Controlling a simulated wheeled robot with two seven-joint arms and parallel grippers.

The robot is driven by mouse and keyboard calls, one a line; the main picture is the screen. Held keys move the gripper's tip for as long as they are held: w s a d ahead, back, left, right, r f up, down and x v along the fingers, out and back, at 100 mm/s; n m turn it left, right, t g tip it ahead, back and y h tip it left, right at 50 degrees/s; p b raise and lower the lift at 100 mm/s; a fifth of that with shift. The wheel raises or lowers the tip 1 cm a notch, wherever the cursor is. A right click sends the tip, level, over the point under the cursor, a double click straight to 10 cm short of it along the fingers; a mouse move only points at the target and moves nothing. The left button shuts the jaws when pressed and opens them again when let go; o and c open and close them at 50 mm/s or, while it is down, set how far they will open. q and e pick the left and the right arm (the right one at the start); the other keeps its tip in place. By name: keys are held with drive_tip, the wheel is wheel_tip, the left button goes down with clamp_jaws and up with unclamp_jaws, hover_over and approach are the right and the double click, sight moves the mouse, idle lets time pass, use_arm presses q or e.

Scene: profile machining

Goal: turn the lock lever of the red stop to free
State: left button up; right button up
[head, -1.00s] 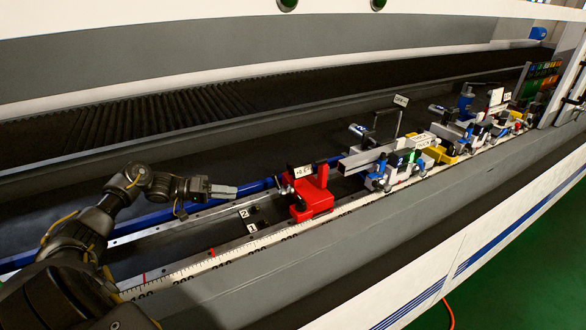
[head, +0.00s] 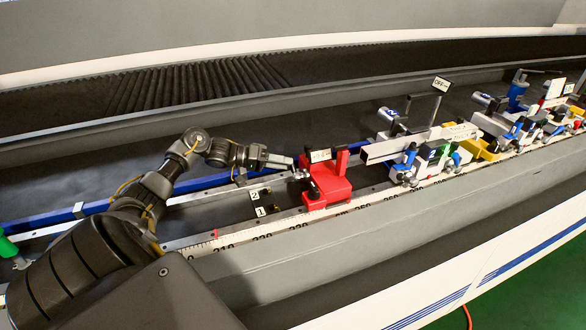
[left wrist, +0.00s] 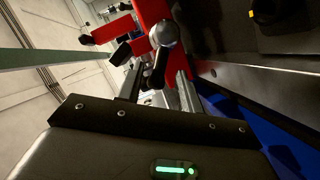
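The red stop (head: 330,186) stands on the rail in the middle of the head view, with a small white label on top. On its left side are a silver round part and a small black lever (head: 312,190). My left gripper (head: 292,163) reaches in from the left, its fingertips close to the stop's upper left side. In the left wrist view the red stop (left wrist: 154,14) lies ahead. The gripper's two fingers are apart, with a silver ball end (left wrist: 163,34) and a dark lever-like piece (left wrist: 158,68) showing between them. Contact cannot be told. My right gripper is not in view.
A scale strip (head: 265,228) with numbers runs along the front of the rail. Small tags marked 1 and 2 (head: 254,196) sit left of the stop. A grey profile (head: 410,146) lies in blue and white clamps (head: 415,165) just right of it. A blue rail (head: 95,207) runs behind.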

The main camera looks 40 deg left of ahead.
use_arm(q)
drive_tip(key=shift+b+x, duration=0.5)
drive_tip(key=shift+x, duration=1.25)
drive_tip(key=shift+s, duration=0.1)
clamp_jaws()
